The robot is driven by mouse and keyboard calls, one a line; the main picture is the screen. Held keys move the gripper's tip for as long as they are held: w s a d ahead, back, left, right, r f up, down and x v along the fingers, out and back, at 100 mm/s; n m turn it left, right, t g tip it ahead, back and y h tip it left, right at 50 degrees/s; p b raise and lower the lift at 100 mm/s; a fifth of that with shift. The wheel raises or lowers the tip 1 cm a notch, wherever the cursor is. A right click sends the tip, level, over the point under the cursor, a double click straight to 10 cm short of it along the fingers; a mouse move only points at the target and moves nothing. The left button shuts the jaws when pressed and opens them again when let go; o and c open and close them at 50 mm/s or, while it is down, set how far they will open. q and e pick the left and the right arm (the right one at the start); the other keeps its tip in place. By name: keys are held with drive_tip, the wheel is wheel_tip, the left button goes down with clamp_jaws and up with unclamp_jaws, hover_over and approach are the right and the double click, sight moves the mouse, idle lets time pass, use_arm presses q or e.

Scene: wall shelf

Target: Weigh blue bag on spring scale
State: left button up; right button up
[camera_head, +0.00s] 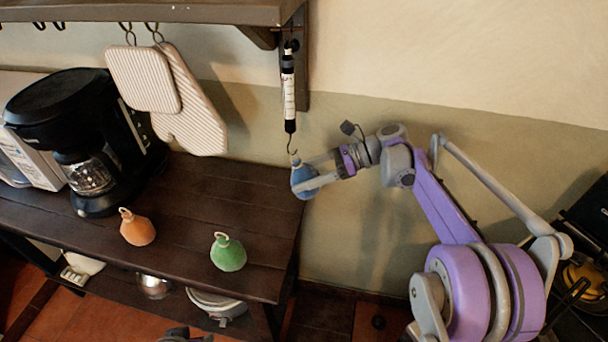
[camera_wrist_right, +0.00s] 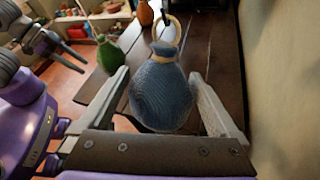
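The blue bag (camera_head: 304,180) is in the air beside the table's right end, just below the spring scale (camera_head: 288,88). My right gripper (camera_head: 312,184) is shut on its body, with a finger on each side in the right wrist view, where the bag (camera_wrist_right: 161,95) stands upright with its loop up. The scale hangs from the shelf bracket, its hook (camera_head: 291,148) close to the bag's loop; I cannot tell whether they are linked. My left gripper (camera_wrist_right: 75,48) appears open and empty at the upper left of the right wrist view.
An orange bag (camera_head: 137,229) and a green bag (camera_head: 228,253) stand on the dark wooden table (camera_head: 190,195). A black coffee maker (camera_head: 85,125) is at the left. Pot holders (camera_head: 145,78) hang under the wall shelf (camera_head: 190,12). The wall is close behind the scale.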

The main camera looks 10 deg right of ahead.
drive_tip(key=shift+d, duration=0.1)
drive_tip(key=v, duration=1.1)
drive_tip(key=s+a+f+n+t+h+p, duration=0.15)
drive_tip(key=s+a+n+h+p, duration=0.4)
drive_tip(key=s, duration=0.65)
drive_tip(key=s+d+f+n+t+h+p, duration=0.1)
drive_tip(key=s+f+n+h, duration=0.2)
drive_tip(key=s+n, duration=0.4)
drive_tip(key=s+d+f+n+t+h+p, duration=0.1)
drive_tip(key=s+d+f+n+t+h, duration=0.1)
drive_tip(key=s+f+n+h, duration=0.2)
drive_tip(key=shift+s+n+h+p, duration=0.35)
drive_tip(key=shift+s+n+h, duration=0.3)
drive_tip(key=shift+s+n, duration=1.5)
drive_tip(key=shift+w+f+n+t, duration=0.1)
drive_tip(key=shift+w+n+t, duration=0.15)
drive_tip(key=shift+w+n, duration=0.1)
idle(1.2)
